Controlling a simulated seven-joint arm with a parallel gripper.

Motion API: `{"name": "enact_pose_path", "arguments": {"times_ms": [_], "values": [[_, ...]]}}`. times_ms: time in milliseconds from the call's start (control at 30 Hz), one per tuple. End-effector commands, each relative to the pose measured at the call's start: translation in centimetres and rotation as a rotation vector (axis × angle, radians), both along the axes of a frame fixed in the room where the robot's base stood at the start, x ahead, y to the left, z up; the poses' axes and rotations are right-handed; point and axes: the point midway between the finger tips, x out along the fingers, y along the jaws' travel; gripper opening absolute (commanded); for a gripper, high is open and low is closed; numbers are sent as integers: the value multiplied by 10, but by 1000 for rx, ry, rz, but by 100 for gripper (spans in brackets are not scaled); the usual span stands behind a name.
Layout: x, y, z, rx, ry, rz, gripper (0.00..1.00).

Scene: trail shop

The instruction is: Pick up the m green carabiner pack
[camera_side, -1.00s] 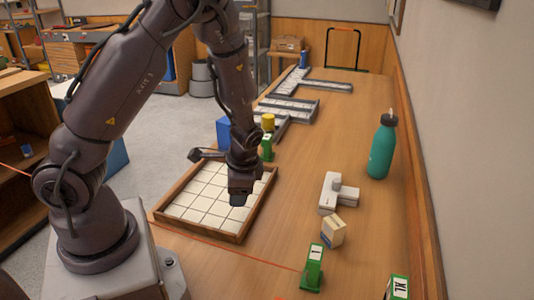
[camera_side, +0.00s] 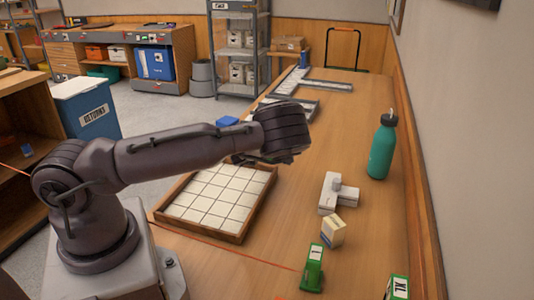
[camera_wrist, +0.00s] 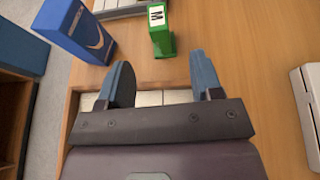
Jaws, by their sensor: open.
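The M green carabiner pack (camera_wrist: 161,32) stands upright on the table in the wrist view, its white M label near the top. My gripper (camera_wrist: 163,82) is open and empty, its two blue-grey fingers apart, with the pack just beyond the fingertips and roughly centred between them. The pack and the fingers are hidden behind my arm in the side view. Two other green packs stand at the front of the side view: one marked L (camera_side: 313,268) and one marked XL (camera_side: 398,288).
A blue box (camera_wrist: 77,30) stands left of the M pack. The gridded wooden tray (camera_side: 245,231) lies under and beside my gripper. A white device (camera_side: 328,195), a small carton (camera_side: 333,231) and a teal bottle (camera_side: 381,150) stand to the right. Metal-edged trays (camera_side: 325,86) lie farther back.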

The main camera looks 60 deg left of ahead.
Motion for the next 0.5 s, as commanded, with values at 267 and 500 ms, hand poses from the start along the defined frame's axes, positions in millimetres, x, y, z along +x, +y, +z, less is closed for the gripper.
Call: {"name": "enact_pose_path", "arguments": {"times_ms": [267,500], "values": [[29,37,-20,-3,0,5,60],[39,48,-26,-3,-1,4,60]]}}
